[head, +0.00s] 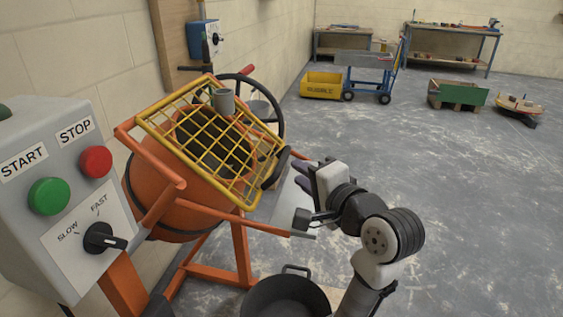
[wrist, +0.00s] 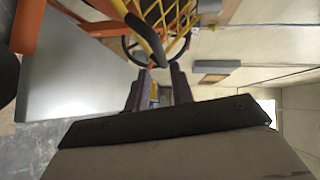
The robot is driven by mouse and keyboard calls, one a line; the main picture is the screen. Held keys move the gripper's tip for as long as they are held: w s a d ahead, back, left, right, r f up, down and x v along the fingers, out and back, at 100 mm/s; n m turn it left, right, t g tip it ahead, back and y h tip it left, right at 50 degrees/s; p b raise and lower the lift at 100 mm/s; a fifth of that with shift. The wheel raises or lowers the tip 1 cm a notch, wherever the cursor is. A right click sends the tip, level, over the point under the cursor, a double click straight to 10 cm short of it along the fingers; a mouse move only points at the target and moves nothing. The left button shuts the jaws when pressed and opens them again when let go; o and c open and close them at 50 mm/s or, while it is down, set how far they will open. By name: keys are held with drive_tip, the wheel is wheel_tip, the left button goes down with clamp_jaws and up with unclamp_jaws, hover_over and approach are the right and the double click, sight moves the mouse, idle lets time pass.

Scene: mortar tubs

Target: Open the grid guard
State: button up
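The yellow grid guard (head: 200,135) lies tilted across the mouth of the orange mixer drum (head: 165,188). A black curved handle (head: 274,168) is at its right edge. The guard also shows at the top of the wrist view (wrist: 166,12), with a dark handle-like bar (wrist: 146,42) just beyond my fingers. My gripper (head: 300,171) is just right of the handle in the head view. Its two fingers (wrist: 158,84) are apart, with nothing visible held between them. I cannot tell whether they touch the handle.
A grey cup-like part (head: 223,101) is at the guard's upper edge. A control box (head: 60,190) with start and stop buttons stands at left. A black tub (head: 285,298) is below my arm. A grey panel (head: 290,203) is beside the gripper.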

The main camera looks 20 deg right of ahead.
sight(282, 158)
drive_tip(key=x, duration=0.8)
drive_tip(key=shift+a, duration=0.1)
clamp_jaws()
